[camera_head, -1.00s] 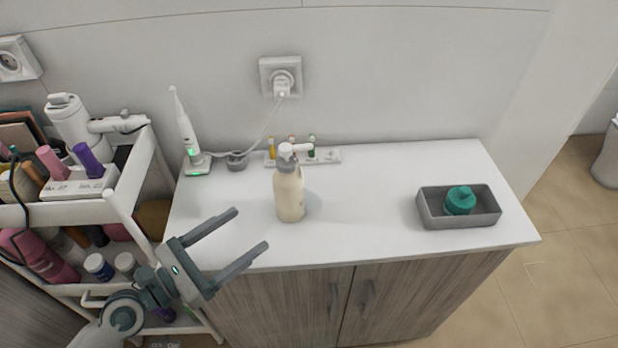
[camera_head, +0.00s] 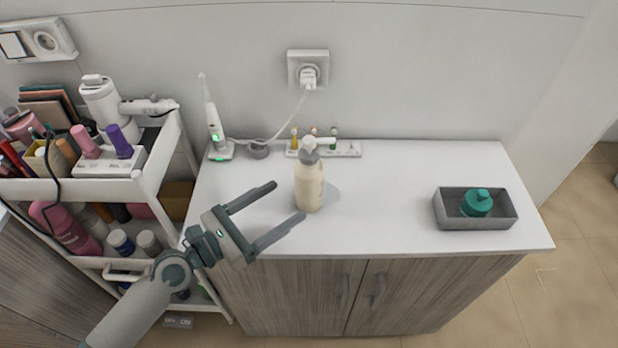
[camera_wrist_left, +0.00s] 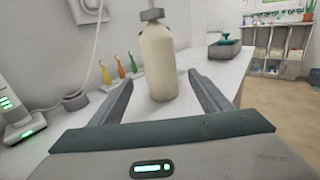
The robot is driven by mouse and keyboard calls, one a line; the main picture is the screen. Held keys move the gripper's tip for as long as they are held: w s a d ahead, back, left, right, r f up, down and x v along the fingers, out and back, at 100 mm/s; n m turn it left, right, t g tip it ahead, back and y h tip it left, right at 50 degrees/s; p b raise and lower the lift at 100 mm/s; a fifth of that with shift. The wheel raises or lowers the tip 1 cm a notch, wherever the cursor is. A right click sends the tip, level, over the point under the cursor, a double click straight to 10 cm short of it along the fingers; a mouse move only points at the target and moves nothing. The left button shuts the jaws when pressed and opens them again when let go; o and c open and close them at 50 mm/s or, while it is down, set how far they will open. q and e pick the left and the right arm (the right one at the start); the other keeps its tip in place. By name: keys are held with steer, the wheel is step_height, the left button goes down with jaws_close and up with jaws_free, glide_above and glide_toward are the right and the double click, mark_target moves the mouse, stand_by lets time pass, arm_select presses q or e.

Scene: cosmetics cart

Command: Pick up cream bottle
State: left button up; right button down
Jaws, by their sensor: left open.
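The cream bottle (camera_head: 309,183) is a cream-coloured pump bottle with a grey collar and white pump head. It stands upright on the white cabinet top. My left gripper (camera_head: 289,201) is open and empty, just left of the bottle and pointing toward it. In the left wrist view the bottle (camera_wrist_left: 158,62) stands ahead, between the lines of the two fingers (camera_wrist_left: 161,92), and its top is cut off. The fingers appear short of the bottle; I cannot tell the exact gap. My right gripper is not in view.
A grey tray (camera_head: 450,222) with a teal bottle (camera_head: 477,203) sits at the right. An electric toothbrush (camera_head: 212,125) on its charger and a holder with small coloured items (camera_head: 347,149) stand behind. A loaded white cart (camera_head: 154,180) is at the left. The counter between bottle and tray is clear.

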mark_target(297, 193)
arm_select(q)
steer(key=p+x, duration=0.1)
steer(key=x, duration=0.4)
steer(key=shift+w+d, duration=0.25)
steer(key=shift+d, duration=0.05)
steer(key=shift+w+d, duration=0.3)
steer(key=shift+d, duration=0.1)
steer(key=shift+w+d+r+p, duration=0.1)
steer(key=shift+w+d+p, duration=0.2)
steer(key=shift+d+p, duration=0.15)
steer(key=p+x, duration=0.1)
steer(key=x, duration=0.2)
steer(key=shift+w+d, duration=0.4)
steer(key=shift+d, duration=0.1)
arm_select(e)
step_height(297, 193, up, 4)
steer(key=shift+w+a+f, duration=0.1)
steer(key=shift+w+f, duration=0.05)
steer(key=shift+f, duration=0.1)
arm_select(q)
steer(key=shift+c, duration=0.7)
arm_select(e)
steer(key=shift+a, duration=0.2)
arm_select(q)
steer(key=c, duration=1.3)
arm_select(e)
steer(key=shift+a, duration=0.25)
